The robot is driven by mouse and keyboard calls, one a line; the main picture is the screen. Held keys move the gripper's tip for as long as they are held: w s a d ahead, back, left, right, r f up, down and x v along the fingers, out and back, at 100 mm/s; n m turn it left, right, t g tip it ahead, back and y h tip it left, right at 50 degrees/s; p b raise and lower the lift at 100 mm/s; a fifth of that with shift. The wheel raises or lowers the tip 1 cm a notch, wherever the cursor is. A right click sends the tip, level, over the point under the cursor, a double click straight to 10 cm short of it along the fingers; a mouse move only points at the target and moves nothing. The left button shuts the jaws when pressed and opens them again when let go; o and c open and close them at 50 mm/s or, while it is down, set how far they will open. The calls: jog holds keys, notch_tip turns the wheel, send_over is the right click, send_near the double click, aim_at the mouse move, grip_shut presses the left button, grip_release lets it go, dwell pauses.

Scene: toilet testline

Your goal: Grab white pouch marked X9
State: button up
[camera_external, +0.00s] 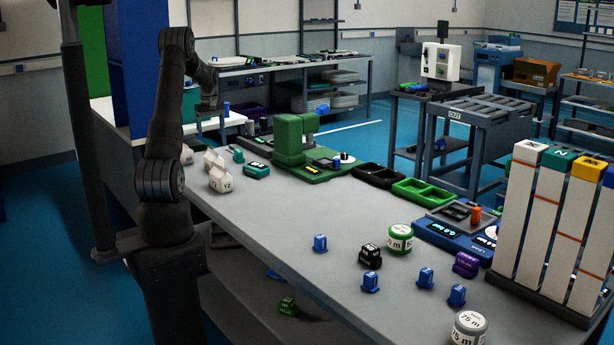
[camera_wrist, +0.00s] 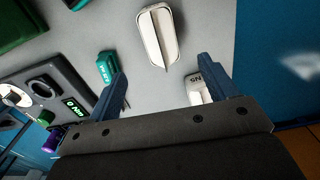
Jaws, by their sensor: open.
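White pouches stand at the left end of the grey bench in the external view. In the wrist view, a white pouch with a ridged top (camera_wrist: 158,38) lies ahead of the fingers, with no mark showing. A second white pouch (camera_wrist: 197,90) sits beside the right finger, partly hidden; its small dark mark is too unclear to read as X9. My gripper (camera_wrist: 164,72) is open and empty, its fingers on either side of bare bench.
A teal labelled block (camera_wrist: 107,66) lies by the left finger. A dark device with a green display (camera_wrist: 62,100) is at left. A green machine (camera_external: 292,140) stands right of the pouches. Blue blocks, white-green rolls (camera_external: 398,239) and tall dispensers (camera_external: 545,215) occupy the bench's right end.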

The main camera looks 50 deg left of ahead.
aim_at(213, 157)
notch_tip(213, 157, down, 15)
jog(key=shift+r, duration=0.2)
jog(key=c, duration=1.1)
